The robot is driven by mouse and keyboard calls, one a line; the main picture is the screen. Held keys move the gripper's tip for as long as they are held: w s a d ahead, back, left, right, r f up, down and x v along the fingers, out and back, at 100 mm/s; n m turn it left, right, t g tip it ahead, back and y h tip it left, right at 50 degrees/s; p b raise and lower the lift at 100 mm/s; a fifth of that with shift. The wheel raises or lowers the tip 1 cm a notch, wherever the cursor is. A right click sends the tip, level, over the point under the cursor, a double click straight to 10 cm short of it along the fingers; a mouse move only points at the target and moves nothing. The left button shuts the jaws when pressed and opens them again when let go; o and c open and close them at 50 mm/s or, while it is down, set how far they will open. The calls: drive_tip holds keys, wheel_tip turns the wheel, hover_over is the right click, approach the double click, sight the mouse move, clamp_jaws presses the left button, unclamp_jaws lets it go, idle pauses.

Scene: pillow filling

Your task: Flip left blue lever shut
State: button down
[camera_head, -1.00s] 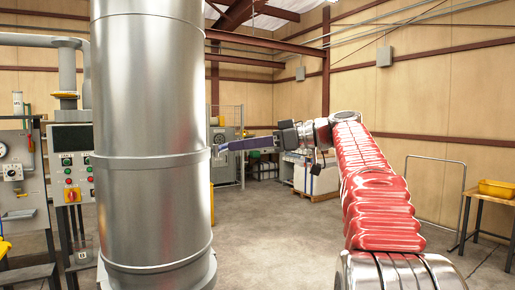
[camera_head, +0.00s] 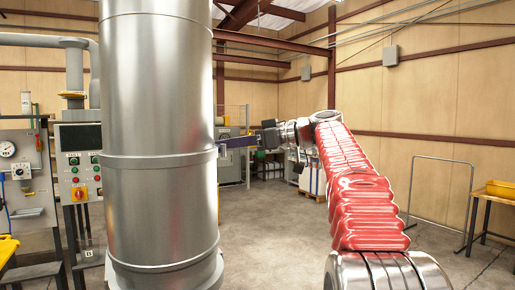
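A blue-purple lever (camera_head: 238,142) sticks out from the right side of the big metal cylinder (camera_head: 160,170), at about mid-height. Its outer end reaches my gripper (camera_head: 262,138), which is small and dark at the end of my red-sleeved arm. My gripper is at or touching that end. The fingers are too small and dark to show whether they are closed on the lever. The lever's mount is partly hidden behind the cylinder's edge. No second blue lever shows.
A control panel (camera_head: 78,165) with buttons and a gauge board (camera_head: 22,175) stand at the left. Machines stand behind my gripper. A metal rail frame (camera_head: 443,160) and a table with a yellow bin (camera_head: 500,188) are at the right. The floor (camera_head: 265,225) between is clear.

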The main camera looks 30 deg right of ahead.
idle(0.5)
drive_tip(key=v, duration=1.3)
drive_tip(key=shift+s+d, duration=0.25)
drive_tip(key=shift+s, duration=0.05)
